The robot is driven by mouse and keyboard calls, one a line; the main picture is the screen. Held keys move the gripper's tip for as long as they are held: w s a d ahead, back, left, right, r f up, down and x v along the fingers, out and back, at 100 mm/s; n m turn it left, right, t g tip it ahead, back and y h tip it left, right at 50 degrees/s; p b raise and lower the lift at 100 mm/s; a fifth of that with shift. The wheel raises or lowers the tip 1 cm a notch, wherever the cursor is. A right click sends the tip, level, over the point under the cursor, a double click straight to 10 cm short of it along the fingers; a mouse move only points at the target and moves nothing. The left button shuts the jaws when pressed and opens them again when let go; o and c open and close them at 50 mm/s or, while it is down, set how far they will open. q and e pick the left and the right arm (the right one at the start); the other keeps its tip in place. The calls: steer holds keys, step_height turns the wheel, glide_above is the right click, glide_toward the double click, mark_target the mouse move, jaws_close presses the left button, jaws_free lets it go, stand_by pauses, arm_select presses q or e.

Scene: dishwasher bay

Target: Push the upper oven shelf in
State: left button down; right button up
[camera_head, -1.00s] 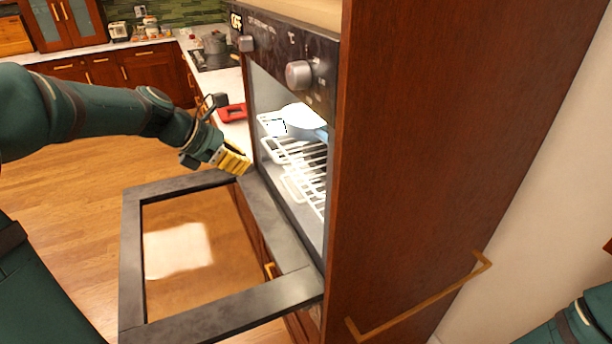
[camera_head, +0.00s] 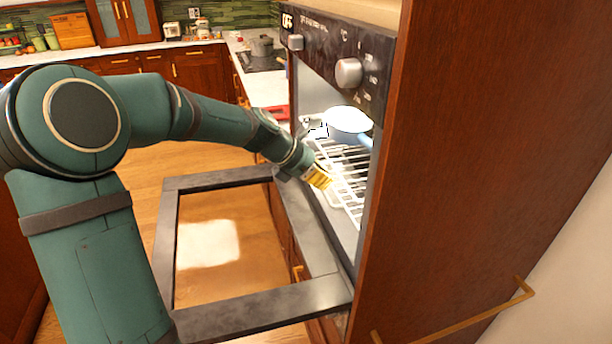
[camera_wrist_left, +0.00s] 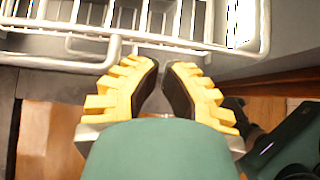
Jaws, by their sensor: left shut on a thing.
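The upper oven shelf (camera_head: 344,155) is a pale wire rack inside the open oven. In the left wrist view its bars (camera_wrist_left: 60,45) run across the top left. My left gripper (camera_head: 322,179) has yellow fingers and is at the oven opening, at the shelf's front edge. In the left wrist view my left gripper (camera_wrist_left: 161,66) is shut at a white front rod of the shelf; the fingertips cover the contact. A lower wire rack is partly hidden below. My right gripper is out of view.
The oven door (camera_head: 168,230) is folded down below the arm. A round pale dish (camera_head: 347,120) is in the oven. A tall wooden cabinet panel (camera_head: 470,150) stands close on the right. Open wooden floor (camera_head: 150,180) lies to the left.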

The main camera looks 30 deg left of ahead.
mark_target(345, 171)
arm_select(q)
steer(key=shift+w+d, duration=0.25)
steer(key=shift+w, duration=0.15)
steer(key=w+d+p, duration=0.3)
steer(key=p, duration=0.1)
steer(key=shift+w+r, duration=0.15)
steer(key=shift+r, duration=0.1)
steer(key=shift+w+d+f+p, duration=0.1)
steer(key=shift+w+d+p, duration=0.15)
steer(key=shift+w+p, duration=0.1)
steer(key=shift+s+a+f, duration=0.1)
steer(key=shift+a, duration=0.05)
